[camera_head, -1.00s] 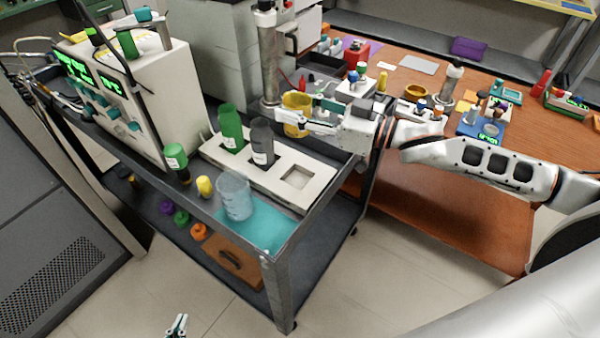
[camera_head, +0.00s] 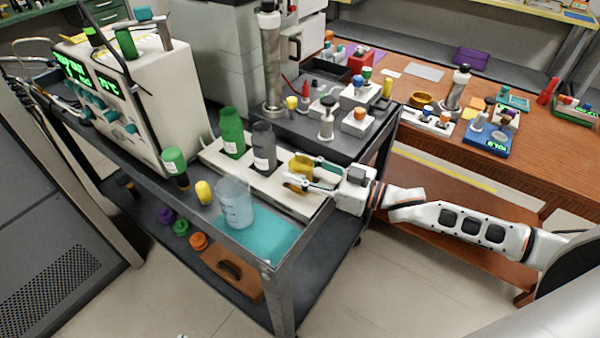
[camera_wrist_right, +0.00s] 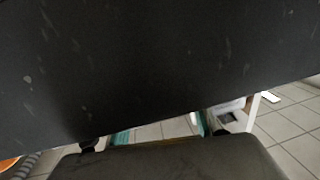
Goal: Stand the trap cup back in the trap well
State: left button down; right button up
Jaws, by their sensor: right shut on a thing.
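The trap cup, a yellow cup (camera_head: 300,165), is between the fingers of my right gripper (camera_head: 303,173) in the head view. The gripper is shut on it. The cup is over the right end of the long white rack (camera_head: 268,190), to the right of a grey bottle (camera_head: 264,148) and a green bottle (camera_head: 232,132) standing in it. The square well at that end is hidden behind the gripper and cup. I cannot tell whether the cup touches the rack. The wrist view is mostly a dark surface and does not show the cup clearly.
A clear beaker (camera_head: 235,205) stands in front of the rack, near a teal mat (camera_head: 262,238) and a yellow-capped item (camera_head: 204,192). A white instrument (camera_head: 150,105) is on the left. Small stands and a metal column (camera_head: 271,65) are behind the rack.

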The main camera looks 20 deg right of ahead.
jog(key=shift+f, duration=0.4)
jog(key=shift+f, duration=0.15)
jog(key=o, duration=1.1)
jog(key=shift+o, duration=0.2)
jog(key=shift+s+d, duration=0.1)
jog(key=shift+d, duration=0.05)
jog(key=v, duration=1.1)
jog(key=shift+s+d, duration=0.2)
jog(key=shift+s, duration=0.05)
